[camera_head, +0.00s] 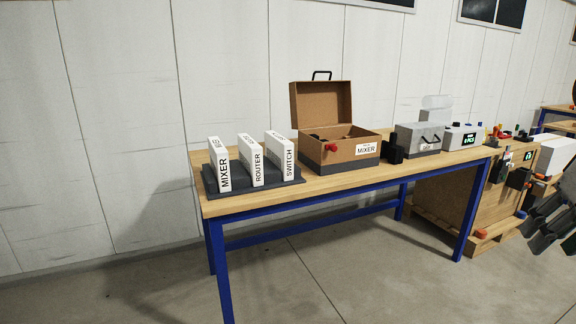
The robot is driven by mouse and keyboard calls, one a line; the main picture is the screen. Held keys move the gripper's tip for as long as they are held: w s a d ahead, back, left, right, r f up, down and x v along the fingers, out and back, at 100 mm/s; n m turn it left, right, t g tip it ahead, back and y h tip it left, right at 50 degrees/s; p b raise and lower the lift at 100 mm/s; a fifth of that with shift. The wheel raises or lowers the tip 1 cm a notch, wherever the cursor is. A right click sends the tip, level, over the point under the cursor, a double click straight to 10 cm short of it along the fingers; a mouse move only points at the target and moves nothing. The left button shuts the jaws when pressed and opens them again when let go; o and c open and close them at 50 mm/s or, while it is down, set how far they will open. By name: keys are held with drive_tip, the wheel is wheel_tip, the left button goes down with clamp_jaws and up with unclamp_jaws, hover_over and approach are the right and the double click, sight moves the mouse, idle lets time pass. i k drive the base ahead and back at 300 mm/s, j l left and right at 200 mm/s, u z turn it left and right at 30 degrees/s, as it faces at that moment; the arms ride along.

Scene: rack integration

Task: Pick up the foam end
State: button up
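No piece can be identified for certain as the foam end. A small black block (393,153) stands on the table, just right of an open brown case (338,154) labelled MIXER; its material is too small to tell. The case has a dark base band and a raised lid, and some dark material shows inside it, mostly hidden by the front wall. Dark grey parts of what looks like my gripper (548,229) show at the right edge, partly cut off. They are well away from the case and the block, and their opening is unclear.
White upright boxes marked MIXER (220,165), ROUTER (251,161) and SWITCH (282,158) stand on a dark tray (213,188). The blue-framed table (330,183) has clear floor in front.

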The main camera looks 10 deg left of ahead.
sight(394, 154)
drive_tip(key=i+l, duration=0.25)
drive_tip(key=i, duration=0.3)
drive_tip(key=i+l+u, duration=0.1)
drive_tip(key=i+l, duration=0.15)
drive_tip(key=i, duration=0.25)
drive_tip(key=i+l, duration=0.3)
drive_tip(key=i, duration=0.2)
drive_tip(key=i+l+u, duration=0.1)
drive_tip(key=i+l, duration=0.2)
drive_tip(key=i, duration=0.25)
drive_tip(key=i+l, duration=0.35)
drive_tip(key=i, duration=0.15)
drive_tip(key=u, duration=0.05)
